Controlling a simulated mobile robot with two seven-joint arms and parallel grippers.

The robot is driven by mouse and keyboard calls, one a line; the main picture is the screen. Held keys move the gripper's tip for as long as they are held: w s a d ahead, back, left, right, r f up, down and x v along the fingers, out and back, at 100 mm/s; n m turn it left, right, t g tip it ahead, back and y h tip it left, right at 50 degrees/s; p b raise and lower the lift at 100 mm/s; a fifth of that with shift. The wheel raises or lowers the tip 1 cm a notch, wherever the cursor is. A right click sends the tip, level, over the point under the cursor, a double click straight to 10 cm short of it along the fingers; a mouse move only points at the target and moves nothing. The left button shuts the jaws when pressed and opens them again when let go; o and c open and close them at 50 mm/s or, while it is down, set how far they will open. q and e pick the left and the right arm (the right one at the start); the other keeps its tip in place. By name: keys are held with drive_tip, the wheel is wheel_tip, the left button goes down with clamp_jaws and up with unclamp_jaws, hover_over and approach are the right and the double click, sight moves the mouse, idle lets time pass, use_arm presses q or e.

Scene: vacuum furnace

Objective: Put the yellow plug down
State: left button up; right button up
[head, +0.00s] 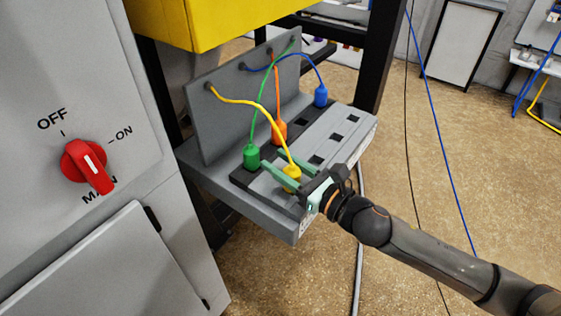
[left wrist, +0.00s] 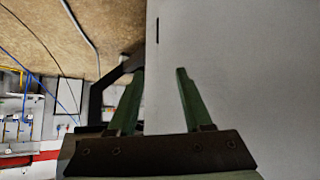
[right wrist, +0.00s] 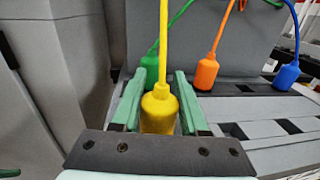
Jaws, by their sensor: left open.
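The yellow plug (head: 291,172) is at the near end of the row of black square sockets, upright, with its cable rising from its top. My right gripper (head: 286,176) has its green fingers on both sides of it. In the right wrist view the yellow plug (right wrist: 158,112) sits between the fingers, which appear to touch its sides. Its lower end is hidden, so I cannot tell whether it is in a socket. My left gripper (left wrist: 158,75) is open and empty, in front of a plain grey surface; it is not in the head view.
Green (head: 251,157), orange (head: 279,131) and blue (head: 320,96) plugs stand upright on the dark strip behind. Open black sockets (head: 337,136) lie to the right. The upright grey back panel (head: 225,120) carries the cables. A grey cabinet (head: 70,100) with a red switch stands left.

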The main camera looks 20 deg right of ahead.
sight(299, 175)
drive_tip(key=o, duration=0.4)
drive_tip(key=shift+o, duration=0.2)
use_arm(q)
drive_tip(key=shift+r, duration=0.1)
use_arm(e)
drive_tip(key=shift+s+r+p, duration=0.1)
drive_tip(key=shift+r+p, duration=0.2)
drive_tip(key=shift+r, duration=0.05)
drive_tip(key=b+v, duration=0.2)
drive_tip(key=v, duration=0.6)
drive_tip(key=shift+s+d+f, duration=0.15)
drive_tip(key=shift+s+d, duration=0.05)
drive_tip(key=shift+s, duration=0.1)
drive_tip(key=shift+v, duration=0.75)
use_arm(q)
drive_tip(key=shift+w+d+f+b, duration=0.25)
drive_tip(key=shift+d+f+b, duration=0.1)
drive_tip(key=shift+d+f, duration=0.35)
use_arm(e)
drive_tip(key=shift+v, duration=0.8)
use_arm(q)
drive_tip(key=shift+a, duration=0.1)
use_arm(e)
drive_tip(key=shift+d, duration=0.1)
